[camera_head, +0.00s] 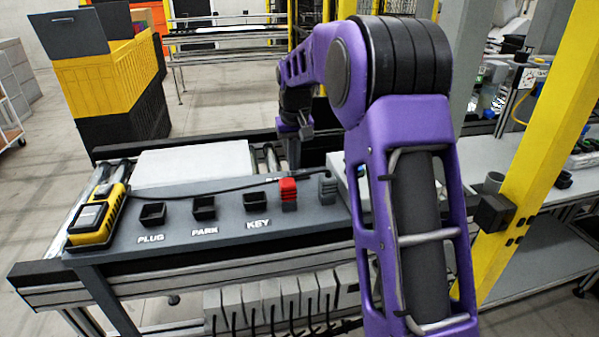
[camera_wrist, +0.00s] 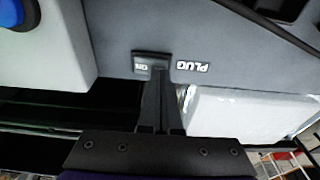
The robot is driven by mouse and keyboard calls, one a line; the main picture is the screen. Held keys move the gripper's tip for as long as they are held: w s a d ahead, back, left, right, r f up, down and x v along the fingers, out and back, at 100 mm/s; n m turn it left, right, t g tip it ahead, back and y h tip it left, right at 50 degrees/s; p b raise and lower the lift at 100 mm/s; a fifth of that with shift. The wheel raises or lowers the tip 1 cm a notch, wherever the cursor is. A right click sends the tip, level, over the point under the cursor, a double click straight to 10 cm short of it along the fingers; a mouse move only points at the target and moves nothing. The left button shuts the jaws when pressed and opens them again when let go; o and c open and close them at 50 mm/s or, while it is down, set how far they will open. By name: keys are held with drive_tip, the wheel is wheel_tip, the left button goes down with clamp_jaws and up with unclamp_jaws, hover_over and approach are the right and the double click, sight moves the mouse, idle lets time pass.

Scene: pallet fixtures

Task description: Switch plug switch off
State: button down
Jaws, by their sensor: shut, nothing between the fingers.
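The plug switch (camera_wrist: 142,66) is a small dark block with a white marking, beside an upside-down white PLUG label on a grey panel (camera_wrist: 225,30) in the wrist view. The marking seems to read ON, but it is small and blurred. My gripper (camera_wrist: 158,74) is shut and empty. Its narrow dark fingertips overlap the switch's edge in the picture; I cannot tell whether they touch it.
The fixture panel (camera_head: 110,235) in the head view has PLUG, PARK and KEY sockets, a red connector (camera_head: 288,194) and a grey connector (camera_head: 327,187). A yellow device (camera_head: 97,222) sits at its left end. A blue button (camera_wrist: 12,13) is on a white box (camera_wrist: 50,55).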

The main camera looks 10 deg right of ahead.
drive_tip(key=shift+f, duration=0.35)
wheel_tip(320, 180, up, 3)
drive_tip(key=shift+p, duration=1.15)
drive_tip(key=shift+r, duration=2.1)
